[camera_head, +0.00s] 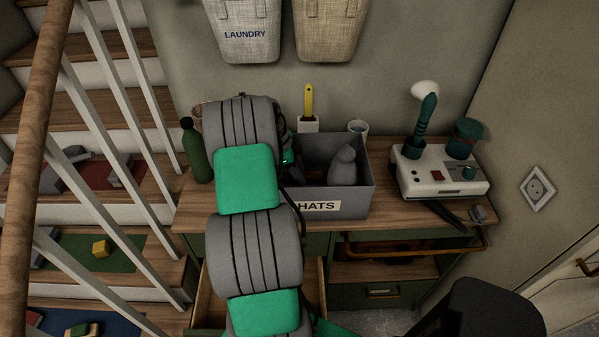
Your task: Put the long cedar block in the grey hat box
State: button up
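The grey hat box (350,203), labelled HATS, stands open on the wooden bench top. A grey rounded, bottle-like shape (343,167) stands inside its right part. Dark and dull red shapes show low in the left part of the box, too dim to name. My grey and green arm reaches up from the bottom of the view and covers the box's left side. My gripper is mostly hidden behind the arm, near the box's left edge, and its fingers cannot be made out. I cannot make out the long cedar block.
A green bottle (196,152) stands left of my arm. A white appliance (440,172) stands right. An open drawer (208,306) is below; stairs with railings fill the left.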

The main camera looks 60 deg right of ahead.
jog(key=shift+r, duration=0.15)
jog(key=v, duration=1.2)
jog(key=shift+b, duration=0.35)
